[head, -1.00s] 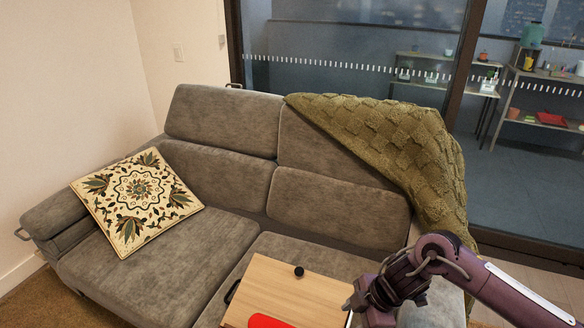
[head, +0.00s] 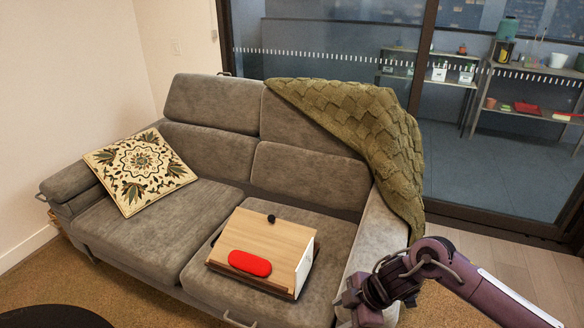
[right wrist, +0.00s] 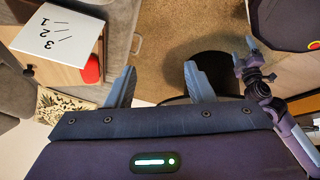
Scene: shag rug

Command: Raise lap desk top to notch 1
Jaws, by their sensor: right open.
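The lap desk (head: 262,240) sits on the sofa's right seat, with a light wood top, a black knob (head: 271,218) at the far edge and a red oblong item (head: 250,263) near the front edge. A white side panel (right wrist: 57,34) shows numbers 1, 2, 3 and slanted marks in the right wrist view. I cannot tell the top's notch. My right gripper (head: 362,303) is right of the desk and apart from it; in the wrist view its fingers (right wrist: 158,82) are spread and empty. My left gripper (right wrist: 246,60) shows small in the wrist view; its jaws are unclear.
A patterned cushion (head: 139,171) lies on the left seat and a green blanket (head: 360,130) drapes over the right back. The sofa's right armrest (head: 376,245) stands between desk and right arm. A dark round object (head: 50,318) stands on the rug at the front left.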

